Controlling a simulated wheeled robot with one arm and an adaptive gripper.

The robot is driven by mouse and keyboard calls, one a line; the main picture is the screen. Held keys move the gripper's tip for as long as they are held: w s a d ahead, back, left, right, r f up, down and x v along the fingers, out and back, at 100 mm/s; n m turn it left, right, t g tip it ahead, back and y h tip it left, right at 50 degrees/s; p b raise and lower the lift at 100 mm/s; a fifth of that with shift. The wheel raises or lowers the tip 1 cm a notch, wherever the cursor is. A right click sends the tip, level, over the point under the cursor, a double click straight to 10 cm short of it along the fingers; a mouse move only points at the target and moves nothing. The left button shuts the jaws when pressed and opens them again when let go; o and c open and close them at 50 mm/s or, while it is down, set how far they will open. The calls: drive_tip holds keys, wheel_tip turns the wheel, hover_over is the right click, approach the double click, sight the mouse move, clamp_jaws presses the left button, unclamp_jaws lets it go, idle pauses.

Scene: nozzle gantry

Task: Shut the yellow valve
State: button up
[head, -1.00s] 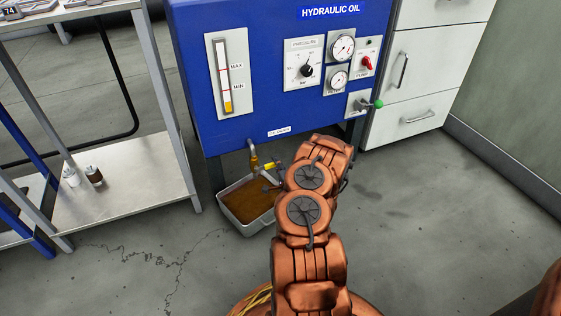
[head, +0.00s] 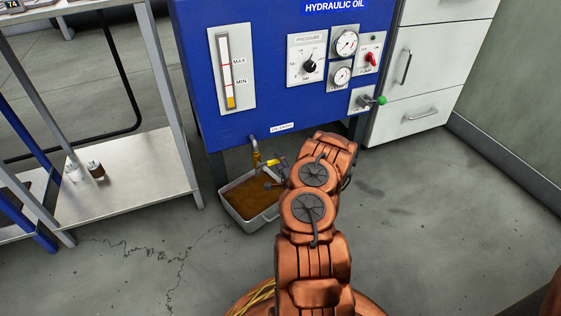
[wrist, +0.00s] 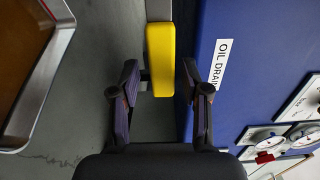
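The yellow valve (head: 276,162) sits on the drain pipe under the blue hydraulic oil tank. In the wrist view its yellow handle (wrist: 160,50) is a rounded bar that reaches down between my fingertips. My gripper (wrist: 160,75) is open, with one finger on each side of the handle and a visible gap on both sides. In the head view my gripper (head: 274,180) is small and partly hidden by my arm, close to the valve.
A tray of brown oil (head: 226,213) stands on the floor under the pipe. The blue tank (head: 280,100), with gauges and a green-knobbed lever (head: 381,100), is above. A metal shelf (head: 130,180) is at left, white drawers (head: 410,110) at right. The floor in front is open.

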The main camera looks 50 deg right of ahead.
drive_tip(key=shift+s, duration=0.1)
drive_tip(key=v, duration=1.1)
drive_tip(key=shift+s+a, duration=0.25)
drive_tip(key=shift+s, duration=0.1)
idle(0.4)
